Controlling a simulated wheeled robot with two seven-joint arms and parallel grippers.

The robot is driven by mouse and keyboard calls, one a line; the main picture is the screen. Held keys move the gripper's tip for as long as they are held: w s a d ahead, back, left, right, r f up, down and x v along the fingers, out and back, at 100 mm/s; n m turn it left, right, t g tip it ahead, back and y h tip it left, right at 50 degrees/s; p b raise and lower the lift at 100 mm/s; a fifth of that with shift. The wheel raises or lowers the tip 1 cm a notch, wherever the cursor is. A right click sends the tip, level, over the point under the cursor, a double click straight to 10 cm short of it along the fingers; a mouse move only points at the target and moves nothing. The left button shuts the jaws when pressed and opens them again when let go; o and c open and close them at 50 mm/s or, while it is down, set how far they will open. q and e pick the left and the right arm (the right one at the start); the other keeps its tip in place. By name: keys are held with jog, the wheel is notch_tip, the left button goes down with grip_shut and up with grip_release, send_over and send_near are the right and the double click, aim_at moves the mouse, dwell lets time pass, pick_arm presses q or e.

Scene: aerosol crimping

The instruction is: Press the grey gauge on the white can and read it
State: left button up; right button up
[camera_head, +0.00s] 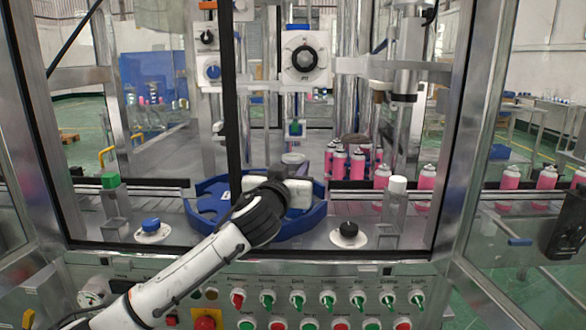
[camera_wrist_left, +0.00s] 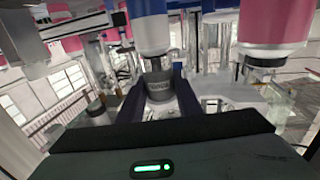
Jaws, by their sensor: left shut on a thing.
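The grey gauge (camera_wrist_left: 159,84) is a short dark-grey cylinder at the end of the white can (camera_wrist_left: 151,36) in the left wrist view, which appears upside down. The can is white with a blue band. My left gripper (camera_wrist_left: 160,97) has its two dark fingers on either side of the gauge and is shut on it. In the head view my left gripper (camera_head: 292,175) reaches over the blue star wheel (camera_head: 205,205); a grey round top, likely the gauge (camera_head: 293,158), shows just beyond it. The can's body is hidden there. The gauge's reading cannot be made out. My right gripper is not in view.
Several pink cans (camera_head: 357,165) stand right of the star wheel and along the conveyor. A crimping head (camera_head: 296,128) hangs above. A black knob (camera_head: 348,230), a blue knob (camera_head: 151,225) and a control panel (camera_head: 330,295) lie in front. Metal frame posts flank the opening.

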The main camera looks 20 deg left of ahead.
aim_at(293, 156)
pick_arm(q)
jog(key=shift+f, duration=0.1)
jog(key=shift+r+p, duration=2)
jog(key=shift+r, duration=0.5)
jog(key=s+d+p, duration=0.1)
jog(key=s+p, duration=0.1)
jog(key=s, duration=1.5)
jog(key=shift+d, duration=0.1)
